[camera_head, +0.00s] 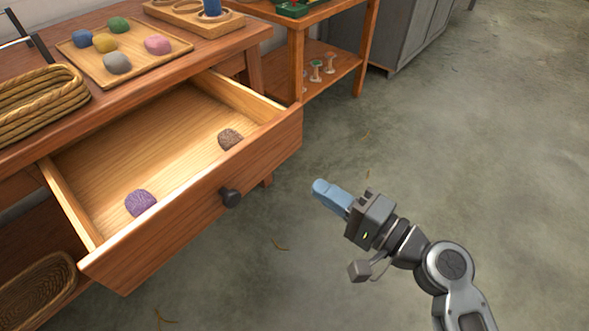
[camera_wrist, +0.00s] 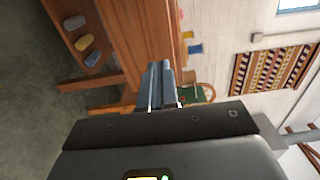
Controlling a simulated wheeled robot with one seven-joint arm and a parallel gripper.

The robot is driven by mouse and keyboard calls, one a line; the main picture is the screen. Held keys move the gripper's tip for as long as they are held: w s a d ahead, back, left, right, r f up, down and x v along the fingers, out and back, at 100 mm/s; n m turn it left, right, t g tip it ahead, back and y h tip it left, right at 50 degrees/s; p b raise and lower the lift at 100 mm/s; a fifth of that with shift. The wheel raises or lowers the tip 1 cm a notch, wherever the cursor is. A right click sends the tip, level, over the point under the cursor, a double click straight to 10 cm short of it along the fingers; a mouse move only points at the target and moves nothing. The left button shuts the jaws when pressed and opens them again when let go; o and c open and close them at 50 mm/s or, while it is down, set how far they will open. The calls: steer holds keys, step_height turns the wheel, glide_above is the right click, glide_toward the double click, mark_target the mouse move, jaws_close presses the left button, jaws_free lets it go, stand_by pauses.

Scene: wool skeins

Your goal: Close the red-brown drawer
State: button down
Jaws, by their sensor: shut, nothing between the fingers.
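The red-brown drawer (camera_head: 262,160) stands pulled out from the wooden table in the head view. It has a dark round knob (camera_head: 230,198) on its front. Inside lie a purple wool skein (camera_head: 140,203) and a brown one (camera_head: 230,139), well apart. My gripper (camera_head: 318,188) is shut and empty, with its blue fingers pointing toward the drawer front. It is to the right of the knob and apart from the drawer. In the wrist view the shut fingers (camera_wrist: 162,75) point at wooden furniture; I cannot make out the knob there.
On the table top are a tray (camera_head: 181,45) of several skeins and a wicker basket (camera_head: 60,100). A second wooden table with a lower shelf (camera_head: 335,75) stands behind, beside a grey cabinet (camera_head: 400,40). The concrete floor around my arm is mostly clear.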

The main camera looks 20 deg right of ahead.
mark_target(257, 148)
steer(key=x, duration=1.4)
steer(key=shift+w+a, duration=0.35)
steer(key=shift+w, duration=0.15)
steer(key=b+x, duration=1)
steer(key=x, duration=1.8)
steer(key=shift+a+f+b, duration=0.15)
steer(key=shift+a+b, duration=0.05)
steer(key=shift+b, duration=0.15)
steer(key=shift+w+a+r, duration=0.1)
steer(key=shift+w+r, duration=0.15)
steer(key=shift+r, duration=0.1)
